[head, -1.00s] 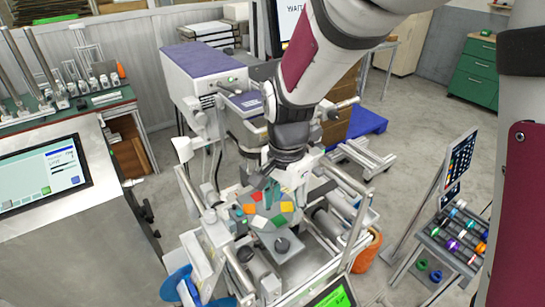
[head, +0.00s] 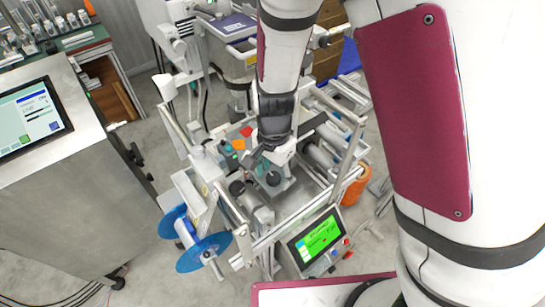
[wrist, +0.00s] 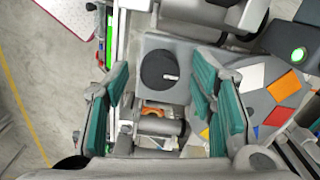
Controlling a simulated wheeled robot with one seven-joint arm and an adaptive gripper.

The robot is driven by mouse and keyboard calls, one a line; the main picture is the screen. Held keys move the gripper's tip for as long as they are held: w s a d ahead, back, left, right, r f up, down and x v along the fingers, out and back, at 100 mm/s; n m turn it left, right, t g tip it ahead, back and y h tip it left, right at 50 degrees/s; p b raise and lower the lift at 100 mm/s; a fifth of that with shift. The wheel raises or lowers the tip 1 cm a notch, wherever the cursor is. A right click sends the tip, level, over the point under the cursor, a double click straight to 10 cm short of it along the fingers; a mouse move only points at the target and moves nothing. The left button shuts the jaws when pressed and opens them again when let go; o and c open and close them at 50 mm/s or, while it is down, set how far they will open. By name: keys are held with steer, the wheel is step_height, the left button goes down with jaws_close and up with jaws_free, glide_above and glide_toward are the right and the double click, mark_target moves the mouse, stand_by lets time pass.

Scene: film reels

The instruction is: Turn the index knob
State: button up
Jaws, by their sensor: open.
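The index knob (wrist: 158,68) is a round black dial with a short white mark, set on a grey plate. In the wrist view it lies between the fingers and beyond their tips. In the head view the black knob (head: 273,179) sits on the machine just below my gripper (head: 261,163). My gripper, seen in the wrist view (wrist: 160,76), is open, with teal-padded fingers left and right of the knob. The fingers do not visibly touch it. The fingers are partly hidden by my wrist in the head view.
Machine rails and rollers surround the plate. A screen (head: 316,239) stands at the front, and blue reels (head: 204,253) stand at the front left.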

steer(key=shift+f, duration=0.1)
steer(key=c, duration=1.1)
steer(key=shift+c, duration=0.2)
steer(key=shift+n, duration=0.4)
steer(key=n+p, duration=0.1)
steer(key=n, duration=0.4)
steer(key=shift+n, duration=0.3)
steer(key=n, duration=0.5)
steer(key=shift+n, duration=0.3)
steer(key=o, duration=1.1)
